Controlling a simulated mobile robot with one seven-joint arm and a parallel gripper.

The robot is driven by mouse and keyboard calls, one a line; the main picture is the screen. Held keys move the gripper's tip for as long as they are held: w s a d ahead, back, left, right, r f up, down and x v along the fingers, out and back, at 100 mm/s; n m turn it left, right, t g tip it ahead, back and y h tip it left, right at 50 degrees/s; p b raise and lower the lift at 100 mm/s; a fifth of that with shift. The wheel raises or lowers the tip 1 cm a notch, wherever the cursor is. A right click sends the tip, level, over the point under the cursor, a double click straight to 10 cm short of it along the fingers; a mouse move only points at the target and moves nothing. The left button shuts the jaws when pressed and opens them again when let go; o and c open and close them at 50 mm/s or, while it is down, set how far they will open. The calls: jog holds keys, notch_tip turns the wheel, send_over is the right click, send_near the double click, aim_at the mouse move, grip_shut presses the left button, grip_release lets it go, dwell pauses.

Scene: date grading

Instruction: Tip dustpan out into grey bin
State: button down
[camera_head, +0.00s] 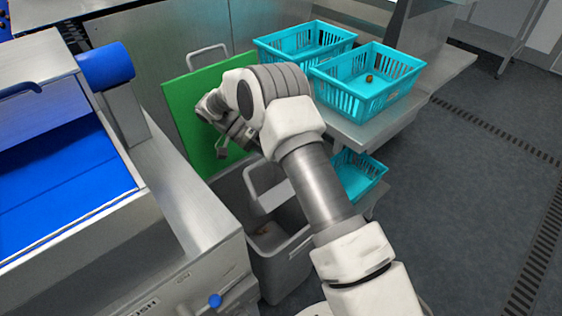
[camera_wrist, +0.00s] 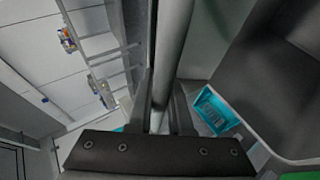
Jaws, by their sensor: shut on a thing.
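The grey bin (camera_head: 282,275) stands open below my arm, between the steel machine and the crate bench. Small brown bits lie inside it. In the wrist view its dark inside (camera_wrist: 265,85) appears at the right. My gripper (camera_head: 221,140) is above and behind the bin, in front of the green panel. In the wrist view my gripper (camera_wrist: 160,105) is shut on a long grey rod (camera_wrist: 172,45), which looks like the dustpan's handle. I cannot make out the dustpan's pan or its contents. A pale grey piece with a loop (camera_head: 268,195) shows at the bin's mouth; I cannot tell what it is.
A green panel (camera_head: 180,105) stands upright behind the bin. A steel machine with a blue belt (camera_head: 70,195) is close on the left. Teal crates (camera_head: 370,85) sit on a bench at the right, with another teal crate (camera_head: 358,180) lower down. Open floor lies at far right.

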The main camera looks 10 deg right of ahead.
dwell(0.5)
dwell(0.7)
jog(key=shift+w+f, duration=0.1)
jog(key=shift+w, duration=0.1)
